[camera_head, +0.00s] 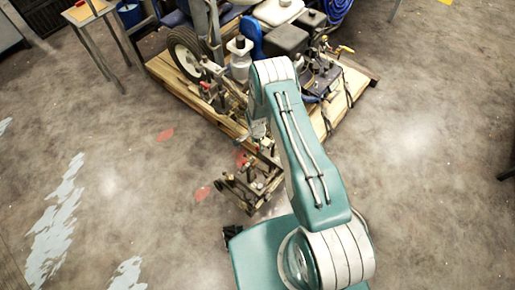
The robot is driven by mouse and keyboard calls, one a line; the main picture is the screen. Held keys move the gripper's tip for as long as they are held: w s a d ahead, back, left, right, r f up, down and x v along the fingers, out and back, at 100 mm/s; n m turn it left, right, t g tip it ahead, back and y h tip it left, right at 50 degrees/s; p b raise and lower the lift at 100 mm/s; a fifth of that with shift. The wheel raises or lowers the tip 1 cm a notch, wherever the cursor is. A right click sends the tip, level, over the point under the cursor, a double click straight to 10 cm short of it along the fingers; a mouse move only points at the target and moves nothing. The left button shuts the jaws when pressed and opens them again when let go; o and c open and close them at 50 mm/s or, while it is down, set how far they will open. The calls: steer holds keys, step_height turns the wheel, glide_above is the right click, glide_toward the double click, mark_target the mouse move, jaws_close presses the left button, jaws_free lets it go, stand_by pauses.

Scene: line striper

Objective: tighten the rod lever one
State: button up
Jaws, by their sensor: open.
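The line striper (240,68) stands on a wooden pallet, with a large wheel (186,52) at its left. Its low front assembly of dark bars and small knobs (250,180) reaches off the pallet toward me. The rod lever is too small to single out among these parts. My gripper (259,131) shows only as a small grey shape left of my arm, above the striper's front bars. My arm hides part of it and the parts behind. It is open, and I see nothing held in it. Whether it touches the striper I cannot tell.
The wooden pallet (160,71) has exposed edges around the striper. A small table (88,12) and a blue bucket (129,14) stand at the upper left. A blue hose (337,10) lies at the top. The concrete floor is open to the left and right.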

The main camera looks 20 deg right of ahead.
steer(key=shift+f, duration=1.7)
steer(key=shift+c, duration=0.4)
jaws_close()
